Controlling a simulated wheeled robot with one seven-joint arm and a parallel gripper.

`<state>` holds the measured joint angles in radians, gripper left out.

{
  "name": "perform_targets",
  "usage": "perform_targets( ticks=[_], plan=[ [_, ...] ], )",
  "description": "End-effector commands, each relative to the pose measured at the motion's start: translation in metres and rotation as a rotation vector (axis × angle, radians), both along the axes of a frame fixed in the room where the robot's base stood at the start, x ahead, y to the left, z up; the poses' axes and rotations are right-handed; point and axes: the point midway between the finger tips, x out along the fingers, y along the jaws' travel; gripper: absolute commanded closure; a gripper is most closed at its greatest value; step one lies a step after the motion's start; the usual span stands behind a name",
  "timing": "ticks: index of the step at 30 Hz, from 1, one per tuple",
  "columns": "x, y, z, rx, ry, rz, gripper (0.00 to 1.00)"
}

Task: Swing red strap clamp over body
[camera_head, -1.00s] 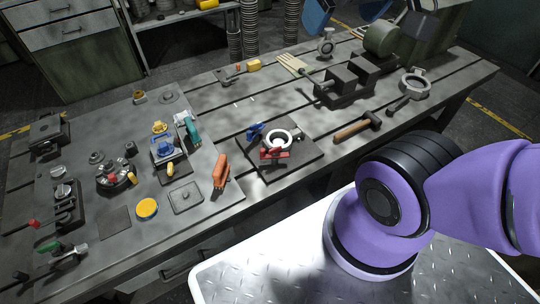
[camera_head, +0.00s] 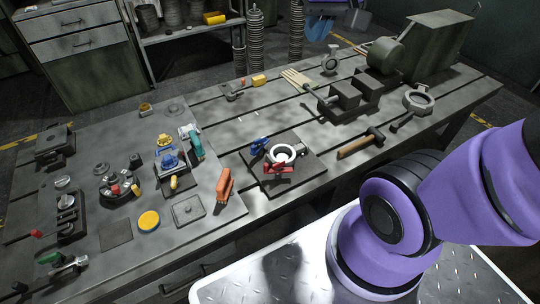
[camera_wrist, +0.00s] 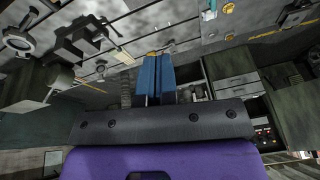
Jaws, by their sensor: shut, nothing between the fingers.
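The valve body (camera_head: 297,157), a pale ring-shaped casting with a dark bore, sits on a dark square plate (camera_head: 275,186) in the middle of the bench. The red strap clamp (camera_head: 278,169) is at the near side of the body, low against it. I cannot tell its exact swing angle. A blue clamp (camera_head: 258,145) stands at the left of the body. My gripper (camera_wrist: 156,75) shows in the wrist view with its two blue fingers together and nothing between them. The wrist view does not clearly show the red clamp or the body.
An orange-red handled tool (camera_head: 224,185) lies left of the plate. A hammer (camera_head: 358,143) and a flanged ring (camera_head: 418,100) lie to the right. A dark vise (camera_head: 347,97) stands behind. Several fixtures crowd the left bench.

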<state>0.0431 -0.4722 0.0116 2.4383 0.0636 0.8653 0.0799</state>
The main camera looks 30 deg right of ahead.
Motion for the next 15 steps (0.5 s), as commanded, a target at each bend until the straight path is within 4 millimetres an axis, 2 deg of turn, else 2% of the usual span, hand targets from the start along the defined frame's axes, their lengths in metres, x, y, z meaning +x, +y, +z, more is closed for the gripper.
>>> perform_targets(
  ticks=[3,15],
  plan=[
    [0.023,-0.002,-0.012,0.023,0.049,-0.039,1.0],
    [0.092,-0.01,-0.065,0.095,0.188,-0.174,1.0]
  ],
)
